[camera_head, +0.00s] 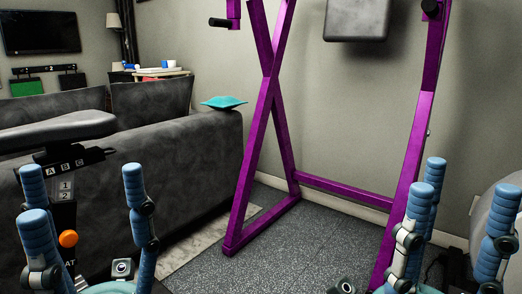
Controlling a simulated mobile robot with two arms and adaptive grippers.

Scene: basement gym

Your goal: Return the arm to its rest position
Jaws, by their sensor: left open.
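My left gripper (88,205) is at the lower left, its blue padded fingers pointing up and spread wide apart. I see nothing gripped between them; a dark labelled post shows behind the gap. My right gripper (463,210) is at the lower right, its blue fingers also up and apart, with no object seen between them. Both grippers are cut off by the bottom edge, and most of both arms is out of view.
A purple metal frame (262,128) stands on the speckled floor (290,245) in the middle. A grey sofa (190,150) with a teal cushion (224,102) is behind on the left. A dark padded bench (55,130) with an orange knob (68,239) is close behind my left gripper.

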